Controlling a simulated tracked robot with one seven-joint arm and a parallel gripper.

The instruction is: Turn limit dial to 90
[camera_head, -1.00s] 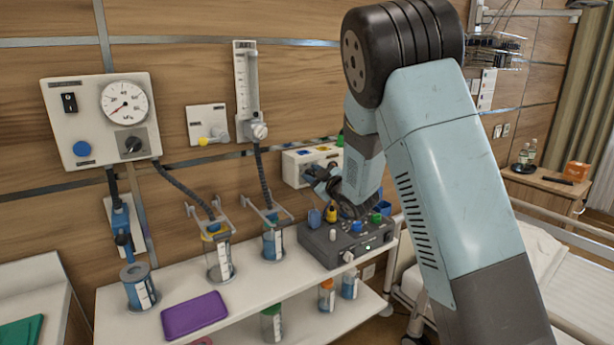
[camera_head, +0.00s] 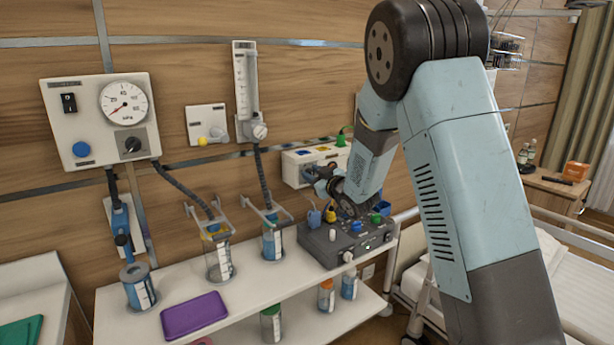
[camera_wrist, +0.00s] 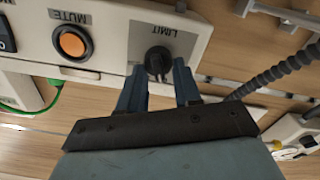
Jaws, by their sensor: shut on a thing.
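The limit dial (camera_wrist: 158,60) is a small black knob below an upside-down LIMIT label on a pale panel (camera_wrist: 112,38) in the wrist view. My gripper (camera_wrist: 160,76) has its two blue-grey fingers on either side of the dial and is shut on it. The dial's scale and pointer cannot be read. In the head view, my gripper (camera_head: 318,180) is at the front of the white wall unit (camera_head: 291,166), and the arm hides part of that unit. The dial cannot be made out there.
An orange MUTE button (camera_wrist: 72,42) sits beside the dial on the panel. Below my gripper, a dark grey box (camera_head: 337,248) with knobs stands on the white shelf (camera_head: 265,288). Jars and a purple tray (camera_head: 194,315) are to the left, a bed (camera_head: 480,270) to the right.

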